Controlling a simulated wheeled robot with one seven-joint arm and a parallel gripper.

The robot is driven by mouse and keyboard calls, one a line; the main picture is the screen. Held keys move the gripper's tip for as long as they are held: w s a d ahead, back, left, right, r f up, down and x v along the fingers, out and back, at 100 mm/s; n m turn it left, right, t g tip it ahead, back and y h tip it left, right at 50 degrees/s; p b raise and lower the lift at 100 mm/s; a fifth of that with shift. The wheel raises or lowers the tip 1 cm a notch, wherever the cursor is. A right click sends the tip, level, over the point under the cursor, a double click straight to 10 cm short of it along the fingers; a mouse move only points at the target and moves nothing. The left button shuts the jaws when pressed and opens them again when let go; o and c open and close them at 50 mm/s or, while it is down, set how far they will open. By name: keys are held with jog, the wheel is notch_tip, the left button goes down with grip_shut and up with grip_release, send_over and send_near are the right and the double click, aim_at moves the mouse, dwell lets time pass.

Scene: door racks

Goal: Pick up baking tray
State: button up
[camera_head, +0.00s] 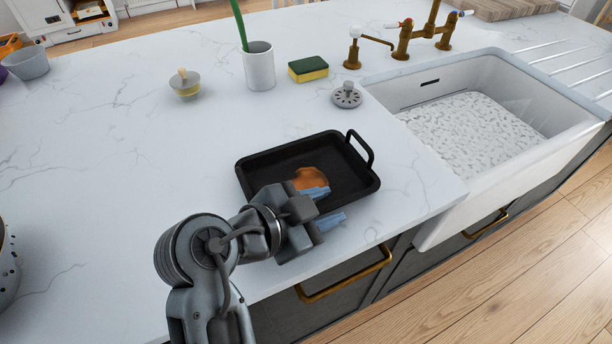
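The baking tray (345,172) is black and rectangular, with a raised loop handle at its right end. It lies flat on the white marble counter, left of the sink. An orange-brown thing (308,178) shows inside the tray, partly hidden by my gripper. My gripper (325,207) is at the tray's near side, with its two blue fingers apart. One finger overlaps the tray's inside and the other shows just outside the near rim. The near left part of the tray is hidden behind my gripper. I cannot tell whether the fingers touch the rim.
A white farmhouse sink (545,108) stands to the right, with a brass tap (404,40) behind it. The counter left of the tray is clear.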

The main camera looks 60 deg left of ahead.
grip_shut()
dwell(0.3)
dwell(0.3)
